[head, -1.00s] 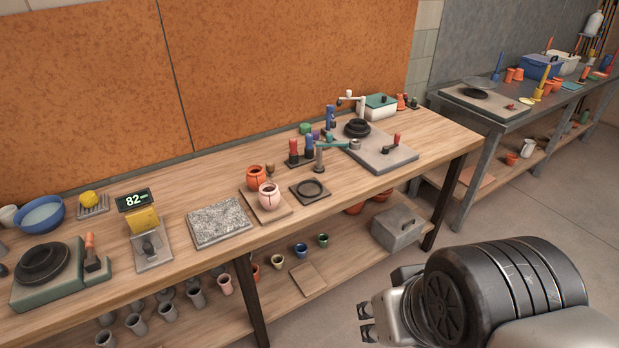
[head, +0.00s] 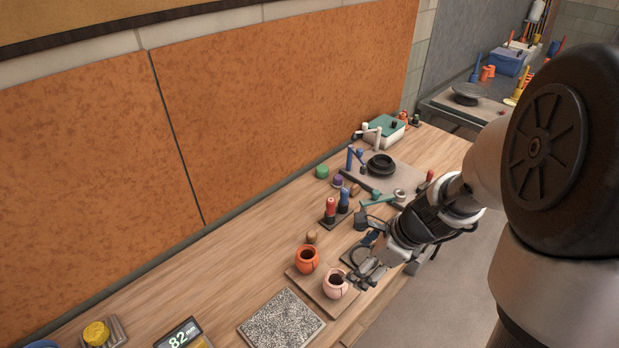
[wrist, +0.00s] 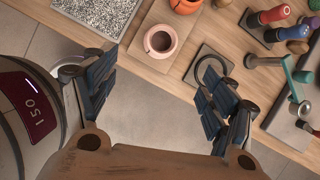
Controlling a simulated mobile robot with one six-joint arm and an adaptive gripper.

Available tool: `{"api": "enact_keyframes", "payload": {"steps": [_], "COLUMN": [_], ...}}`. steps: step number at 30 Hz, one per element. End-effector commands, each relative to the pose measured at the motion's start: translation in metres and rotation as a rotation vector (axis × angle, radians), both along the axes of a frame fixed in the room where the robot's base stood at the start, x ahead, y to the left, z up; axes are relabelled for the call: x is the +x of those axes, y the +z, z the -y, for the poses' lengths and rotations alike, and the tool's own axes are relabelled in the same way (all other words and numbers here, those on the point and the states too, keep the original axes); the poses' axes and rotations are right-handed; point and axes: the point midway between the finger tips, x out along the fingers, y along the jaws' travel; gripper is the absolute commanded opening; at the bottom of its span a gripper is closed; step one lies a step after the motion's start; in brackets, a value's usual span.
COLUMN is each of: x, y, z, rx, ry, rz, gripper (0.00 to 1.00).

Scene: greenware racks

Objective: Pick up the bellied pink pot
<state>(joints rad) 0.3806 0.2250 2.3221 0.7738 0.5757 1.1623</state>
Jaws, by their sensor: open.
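The bellied pink pot (head: 334,292) stands upright on a square wooden board (head: 316,292), beside an orange pot (head: 307,261). My gripper (head: 362,257) is open and empty, just to the upper right of the pink pot in the head view, over the bench's front edge. In the wrist view the pink pot (wrist: 153,51) lies ahead of my gripper (wrist: 158,72), between the directions of its two spread fingers and apart from both. Its round dark mouth faces the camera. The orange pot (wrist: 186,5) is behind it, partly cut off.
A black square plate with a ring (wrist: 208,68) lies right of the pot's board. A speckled slab (head: 283,322) lies to its left. Red and blue handled tools (head: 331,208) stand behind. A pottery wheel (head: 381,165) is farther back. Bare benchtop (head: 235,265) lies behind the slab.

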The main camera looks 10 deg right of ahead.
Motion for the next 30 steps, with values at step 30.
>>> {"api": "enact_keyframes", "payload": {"steps": [30], "x": [0.039], "y": [-0.13], "z": [-0.033], "rx": [0.034], "ry": [-0.108], "rz": [-0.037], "gripper": [0.77]}}
